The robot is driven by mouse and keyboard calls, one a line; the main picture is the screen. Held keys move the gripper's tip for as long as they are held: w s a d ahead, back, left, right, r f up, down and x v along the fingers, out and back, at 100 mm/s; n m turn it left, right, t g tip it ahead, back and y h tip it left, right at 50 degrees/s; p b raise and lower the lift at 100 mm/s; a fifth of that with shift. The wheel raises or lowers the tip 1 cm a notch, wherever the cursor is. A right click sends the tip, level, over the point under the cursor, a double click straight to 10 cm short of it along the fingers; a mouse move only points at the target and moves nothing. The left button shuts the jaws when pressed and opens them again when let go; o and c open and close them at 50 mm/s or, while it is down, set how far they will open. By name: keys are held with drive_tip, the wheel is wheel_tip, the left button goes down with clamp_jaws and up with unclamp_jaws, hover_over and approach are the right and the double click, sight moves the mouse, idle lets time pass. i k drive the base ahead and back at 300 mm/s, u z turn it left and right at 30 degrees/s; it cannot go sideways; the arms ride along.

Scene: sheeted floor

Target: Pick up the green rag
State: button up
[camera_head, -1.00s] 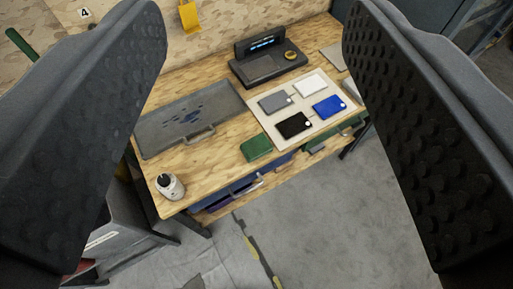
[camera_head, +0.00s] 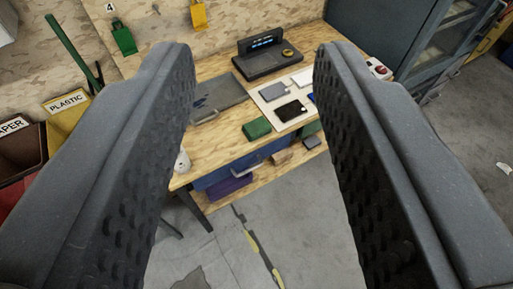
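The green rag (camera_head: 257,128) looks like a small folded block and lies near the front edge of the wooden workbench (camera_head: 222,146). It sits between a grey tray and a pale board. My gripper (camera_head: 256,55) is open, with its two dark, bumpy-padded fingers at the left and right of the picture. Nothing is between the fingers up close. The rag shows through the gap, some way beyond and below the fingertips. A part of the tray and board is hidden by the fingers.
The grey tray (camera_head: 226,92) lies left of the rag; the board (camera_head: 268,103) with coloured pads lies right. A dark device (camera_head: 268,62) stands behind. A white bottle (camera_head: 182,162) is at the left corner. Bins (camera_head: 66,125) stand left, a grey cabinet (camera_head: 385,45) right.

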sight(256, 128)
drive_tip(key=u, duration=0.35)
drive_tip(key=i, duration=1.2)
drive_tip(key=z, duration=0.55)
